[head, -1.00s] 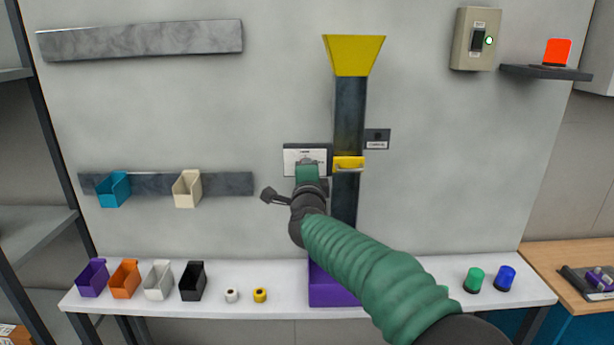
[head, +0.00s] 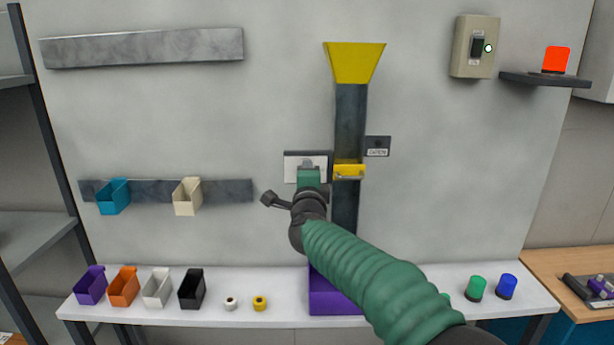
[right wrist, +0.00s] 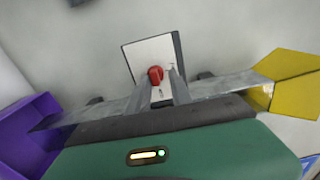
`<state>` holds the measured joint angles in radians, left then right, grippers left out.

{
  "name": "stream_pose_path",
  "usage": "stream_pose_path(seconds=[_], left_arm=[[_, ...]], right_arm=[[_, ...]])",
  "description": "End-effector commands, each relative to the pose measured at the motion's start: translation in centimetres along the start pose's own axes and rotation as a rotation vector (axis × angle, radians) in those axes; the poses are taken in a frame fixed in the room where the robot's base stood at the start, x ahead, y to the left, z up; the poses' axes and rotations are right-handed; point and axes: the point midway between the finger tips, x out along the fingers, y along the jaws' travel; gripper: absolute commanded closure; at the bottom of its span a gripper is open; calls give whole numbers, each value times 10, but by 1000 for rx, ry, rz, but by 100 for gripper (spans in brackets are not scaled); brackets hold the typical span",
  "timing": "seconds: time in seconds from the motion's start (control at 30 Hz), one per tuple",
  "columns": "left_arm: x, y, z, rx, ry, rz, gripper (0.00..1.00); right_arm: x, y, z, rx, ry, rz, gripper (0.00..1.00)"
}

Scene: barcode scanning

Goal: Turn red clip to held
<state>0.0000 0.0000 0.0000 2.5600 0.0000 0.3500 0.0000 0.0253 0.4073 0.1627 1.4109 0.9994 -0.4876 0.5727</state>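The red clip (right wrist: 155,74) is a small red knob on a white plate (right wrist: 144,54) with a dark edge, seen in the right wrist view. The plate also shows on the wall in the head view (head: 292,164), left of the grey column, where my gripper hides the clip. My right gripper (right wrist: 159,84) is pointed at the plate, with its two grey fingers apart on either side of the clip. A small gap seems to show between fingers and clip; contact cannot be told. In the head view the right gripper (head: 308,166) covers the plate's lower part. My left gripper is out of view.
A grey column (head: 349,112) with a yellow funnel (head: 354,62) and yellow catch (head: 349,171) stands just right of the plate. A small labelled box (head: 378,146) is beyond it. A purple bin (head: 330,297) sits below on the white shelf (head: 240,277).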

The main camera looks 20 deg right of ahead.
Motion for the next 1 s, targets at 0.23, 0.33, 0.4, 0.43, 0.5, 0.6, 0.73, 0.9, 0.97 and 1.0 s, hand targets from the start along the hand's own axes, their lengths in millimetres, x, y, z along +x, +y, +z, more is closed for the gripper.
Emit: stream_pose_path(seconds=[0.23,0.33,0.4,0.43,0.5,0.6,0.73,0.9,0.97,1.0], left_arm=[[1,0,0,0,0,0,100],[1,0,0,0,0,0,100],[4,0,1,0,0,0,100],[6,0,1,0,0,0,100],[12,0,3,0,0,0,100],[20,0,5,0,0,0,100],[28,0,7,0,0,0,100],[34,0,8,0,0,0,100],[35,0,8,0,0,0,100],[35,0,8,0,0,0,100]], right_arm=[[1,7,0,-2,-2,11,67],[0,7,1,-2,-2,11,67],[-5,7,1,-2,-3,10,67],[-9,7,1,-2,-3,9,67],[-23,8,1,-2,-3,7,67],[-51,6,1,-1,-4,4,67],[-92,5,1,-1,-5,1,67],[-137,3,1,-1,-4,2,67],[-149,4,1,-2,-4,3,67],[-156,2,2,-1,-3,2,67]])
